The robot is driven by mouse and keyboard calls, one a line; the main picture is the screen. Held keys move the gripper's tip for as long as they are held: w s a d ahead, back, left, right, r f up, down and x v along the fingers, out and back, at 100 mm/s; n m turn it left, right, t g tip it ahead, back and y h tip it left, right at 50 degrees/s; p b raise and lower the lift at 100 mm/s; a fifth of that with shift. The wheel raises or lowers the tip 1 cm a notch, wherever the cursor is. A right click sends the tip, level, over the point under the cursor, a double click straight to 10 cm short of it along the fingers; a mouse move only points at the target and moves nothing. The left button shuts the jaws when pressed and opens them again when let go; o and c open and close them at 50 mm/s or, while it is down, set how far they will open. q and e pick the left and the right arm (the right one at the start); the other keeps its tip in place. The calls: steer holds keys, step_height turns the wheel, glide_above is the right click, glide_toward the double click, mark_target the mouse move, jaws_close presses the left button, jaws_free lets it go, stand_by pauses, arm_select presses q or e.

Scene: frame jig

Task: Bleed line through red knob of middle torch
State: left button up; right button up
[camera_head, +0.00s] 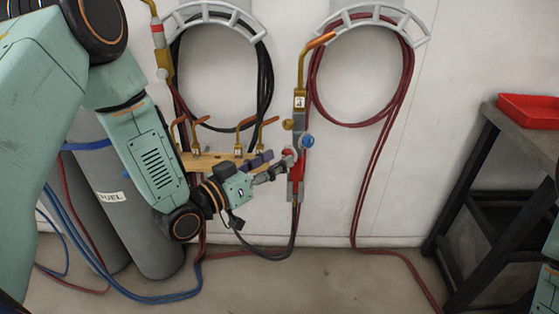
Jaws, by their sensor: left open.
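The middle torch (299,103) hangs upright on the wall, with a curved copper tip at its top and a red lower body. A blue knob (307,141) sits on its right side and a small red knob (288,153) on its left. My left gripper (279,168) reaches in from the left, open, with its fingertips close to the red knob. I cannot tell whether they touch it. The fingers and the torch body partly hide the knob. My right gripper does not show.
Another torch (161,45) hangs at the upper left. Hose hangers (372,17) carry coiled red and black hoses. A brass manifold (205,162) lies behind my left wrist. Grey cylinders (140,232) stand at left. A dark table (522,130) with a red tray (530,106) stands at right.

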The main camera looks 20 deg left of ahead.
arm_select(q)
steer(key=shift+w+d, duration=0.3)
steer(key=shift+w, duration=0.35)
steer(key=shift+w+d+r, duration=0.1)
steer(key=shift+d, duration=0.15)
steer(key=shift+w+a, duration=0.1)
steer(key=shift+c, duration=0.3)
steer(key=shift+c, duration=0.8)
jaws_close()
